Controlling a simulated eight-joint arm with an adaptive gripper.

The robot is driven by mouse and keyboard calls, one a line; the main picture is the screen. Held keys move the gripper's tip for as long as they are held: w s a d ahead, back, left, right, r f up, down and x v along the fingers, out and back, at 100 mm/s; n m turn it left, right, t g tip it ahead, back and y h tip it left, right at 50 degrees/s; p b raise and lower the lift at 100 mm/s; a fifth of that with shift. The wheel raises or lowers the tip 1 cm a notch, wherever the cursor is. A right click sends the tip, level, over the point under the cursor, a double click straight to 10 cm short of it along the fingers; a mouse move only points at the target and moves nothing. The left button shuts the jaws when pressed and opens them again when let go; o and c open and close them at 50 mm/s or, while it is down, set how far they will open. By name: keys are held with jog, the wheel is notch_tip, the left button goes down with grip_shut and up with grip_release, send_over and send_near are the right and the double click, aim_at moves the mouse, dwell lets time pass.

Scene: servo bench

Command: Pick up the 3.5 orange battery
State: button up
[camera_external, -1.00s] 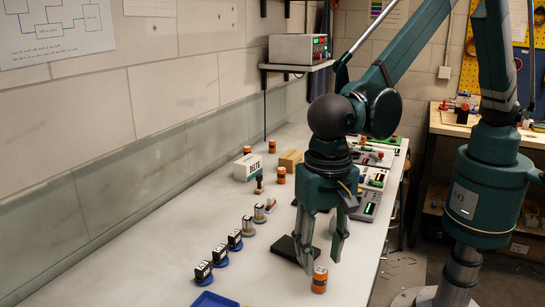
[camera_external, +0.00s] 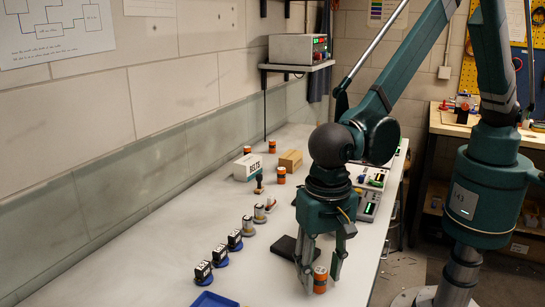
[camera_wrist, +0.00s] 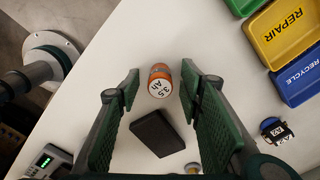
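An orange battery (camera_external: 320,280) stands upright on the white bench near its front right. In the wrist view the battery (camera_wrist: 160,81) shows a white top marked "3.5 Ah". My gripper (camera_external: 322,277) is open and lowered around the battery in the external view. In the wrist view my gripper (camera_wrist: 160,80) has one green finger on each side of the battery, with a gap on both sides. No contact shows.
A black flat block (camera_wrist: 158,133) lies close to the battery. Blue-based servos (camera_external: 203,273), a box (camera_external: 247,168), a wooden block (camera_external: 291,160) and other orange batteries (camera_external: 281,175) stand farther off. Yellow REPAIR (camera_wrist: 285,35) and blue RECYCLE (camera_wrist: 302,78) bins are at right in the wrist view.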

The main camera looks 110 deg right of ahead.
jog(key=shift+f, duration=0.7)
jog(key=shift+c, duration=0.2)
jog(key=c, duration=1)
